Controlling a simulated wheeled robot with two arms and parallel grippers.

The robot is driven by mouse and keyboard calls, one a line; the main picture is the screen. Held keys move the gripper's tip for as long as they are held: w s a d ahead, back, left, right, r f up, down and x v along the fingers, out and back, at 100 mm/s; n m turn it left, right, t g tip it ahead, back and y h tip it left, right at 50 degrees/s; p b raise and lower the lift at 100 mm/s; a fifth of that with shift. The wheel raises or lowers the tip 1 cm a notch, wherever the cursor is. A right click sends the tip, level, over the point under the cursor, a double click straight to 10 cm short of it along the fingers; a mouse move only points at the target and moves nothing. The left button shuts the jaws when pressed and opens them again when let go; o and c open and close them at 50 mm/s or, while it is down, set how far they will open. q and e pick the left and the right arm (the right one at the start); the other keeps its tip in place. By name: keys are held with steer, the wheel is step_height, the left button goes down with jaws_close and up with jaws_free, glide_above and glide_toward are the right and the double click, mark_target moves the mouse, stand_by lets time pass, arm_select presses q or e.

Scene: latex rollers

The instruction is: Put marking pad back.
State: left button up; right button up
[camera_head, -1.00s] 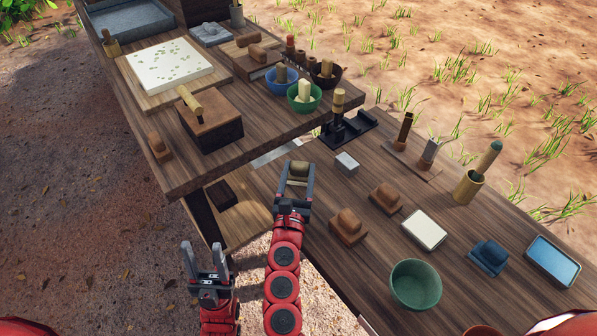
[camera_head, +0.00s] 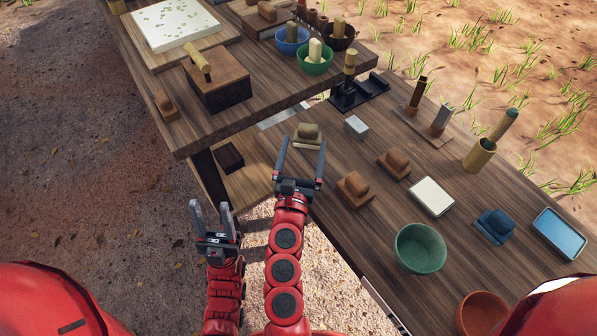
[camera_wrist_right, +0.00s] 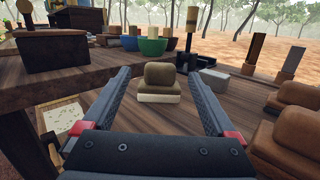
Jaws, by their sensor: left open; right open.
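A small olive-brown block with a rounded grip and pale base, which I take for the marking pad (camera_head: 308,132), stands upright on the lower table near its left end. It also shows in the right wrist view (camera_wrist_right: 160,80). My right gripper (camera_head: 303,143) is open and empty, its fingers spread wide on the near side of the pad. In the right wrist view the pad appears between and beyond the fingers (camera_wrist_right: 160,74), with no visible contact. My left gripper (camera_head: 211,203) is open and empty, left of the lower table over the ground.
Close to the pad are a grey block (camera_head: 356,127), brown blocks (camera_head: 355,187) and (camera_head: 396,162), and a black stand (camera_head: 352,97). A white pad (camera_head: 432,196) and green bowl (camera_head: 420,248) lie further right. The higher table (camera_head: 265,120) edges the left side.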

steer(key=s, duration=0.5)
steer(key=s+a+f, duration=0.1)
steer(key=s, duration=0.1)
steer(key=shift+s, duration=0.25)
